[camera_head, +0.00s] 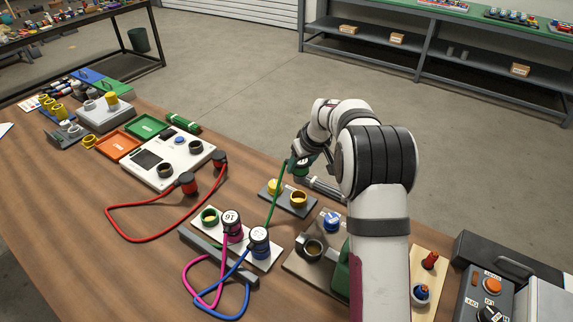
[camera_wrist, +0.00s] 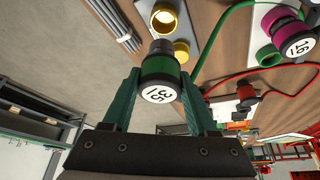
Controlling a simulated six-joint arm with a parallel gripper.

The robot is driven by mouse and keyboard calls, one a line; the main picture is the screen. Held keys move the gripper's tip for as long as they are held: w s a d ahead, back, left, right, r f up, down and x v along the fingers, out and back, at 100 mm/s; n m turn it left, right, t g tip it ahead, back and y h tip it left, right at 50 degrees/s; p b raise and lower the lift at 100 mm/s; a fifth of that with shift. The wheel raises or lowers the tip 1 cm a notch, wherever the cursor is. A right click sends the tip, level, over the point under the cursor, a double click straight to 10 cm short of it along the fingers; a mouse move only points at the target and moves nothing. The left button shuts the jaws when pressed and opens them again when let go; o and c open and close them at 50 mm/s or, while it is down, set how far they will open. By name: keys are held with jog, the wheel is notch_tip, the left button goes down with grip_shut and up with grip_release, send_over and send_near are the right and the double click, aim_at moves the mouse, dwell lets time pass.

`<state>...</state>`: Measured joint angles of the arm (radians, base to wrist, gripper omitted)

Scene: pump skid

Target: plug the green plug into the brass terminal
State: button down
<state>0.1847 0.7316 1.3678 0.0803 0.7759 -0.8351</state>
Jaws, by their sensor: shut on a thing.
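My gripper (camera_wrist: 160,88) is shut on the green plug (camera_wrist: 164,72), whose white numbered label faces the wrist camera. In the head view my gripper (camera_head: 301,163) is partly hidden by my arm, above and behind the small plate. The brass terminal (camera_head: 299,199) is an open gold ring on that dark plate, beside a smaller yellow fitting (camera_head: 274,186). In the wrist view the brass terminal (camera_wrist: 166,17) is empty, just beyond the plug's dark nose; the two look apart. A green cable (camera_head: 276,200) hangs from the plug toward the table.
A pale board (camera_head: 265,257) holds a green socket (camera_head: 210,216) and pink and blue plugs with looped cables. A white box (camera_head: 187,158) with a red-cabled plug stands left. Grey rods (camera_head: 326,189) lie right of the plate. Bare wood (camera_head: 80,205) is free at left.

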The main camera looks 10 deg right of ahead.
aim_at(300, 177)
jog(key=shift+f, duration=2.5)
jog(key=shift+a+f, duration=0.1)
jog(key=shift+f, duration=1.65)
jog(key=shift+c, duration=0.5)
grip_release()
jog(key=shift+r, duration=0.1)
jog(key=v, duration=1.5)
jog(key=shift+s+r, duration=0.15)
jog(key=shift+r, duration=0.2)
